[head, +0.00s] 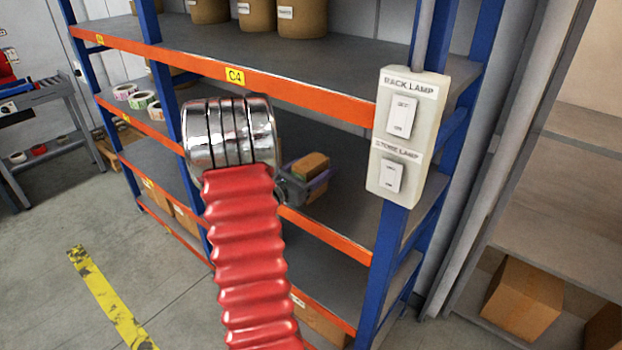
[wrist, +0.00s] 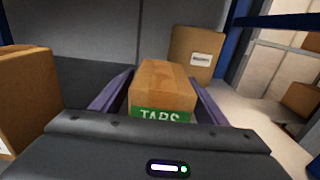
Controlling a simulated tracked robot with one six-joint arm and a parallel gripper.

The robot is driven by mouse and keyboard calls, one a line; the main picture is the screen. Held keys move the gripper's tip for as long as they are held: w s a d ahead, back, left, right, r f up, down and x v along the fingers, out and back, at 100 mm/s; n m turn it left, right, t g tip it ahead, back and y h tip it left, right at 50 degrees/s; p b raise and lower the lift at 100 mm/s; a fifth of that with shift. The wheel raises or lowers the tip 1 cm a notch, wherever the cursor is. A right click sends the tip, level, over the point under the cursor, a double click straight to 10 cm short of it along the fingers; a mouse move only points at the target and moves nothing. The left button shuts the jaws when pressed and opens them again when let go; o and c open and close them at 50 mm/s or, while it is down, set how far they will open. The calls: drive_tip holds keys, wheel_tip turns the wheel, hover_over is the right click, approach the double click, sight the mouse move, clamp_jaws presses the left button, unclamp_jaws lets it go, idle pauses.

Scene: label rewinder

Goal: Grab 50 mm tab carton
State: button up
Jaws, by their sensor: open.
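The tab carton (wrist: 163,85) is a small brown box with a green label reading "TABS" on its near face. In the wrist view it stands between the two purple fingers of my gripper (wrist: 158,92). The fingers are open, one on each side of the carton, and the palm's front edge hides the label's lower part. I cannot tell whether either finger touches it. In the head view the carton (head: 310,164) and my gripper (head: 308,182) show at a rack shelf, partly hidden by my arm. The 50 mm size cannot be read.
In the wrist view a larger brown box (wrist: 24,98) stands close at the left and a labelled box (wrist: 194,53) behind the carton. The orange shelf beam (head: 327,232) and blue rack post (head: 388,265) frame the bay. A switch panel (head: 408,135) sits on the post.

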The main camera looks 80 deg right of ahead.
drive_tip(key=shift+x, duration=0.85)
drive_tip(key=shift+c, duration=0.4)
drive_tip(key=c, duration=1.3)
drive_tip(key=shift+o, duration=0.2)
drive_tip(key=shift+r, duration=0.1)
wheel_tip(320, 180, up, 10)
drive_tip(key=shift+f, duration=0.1)
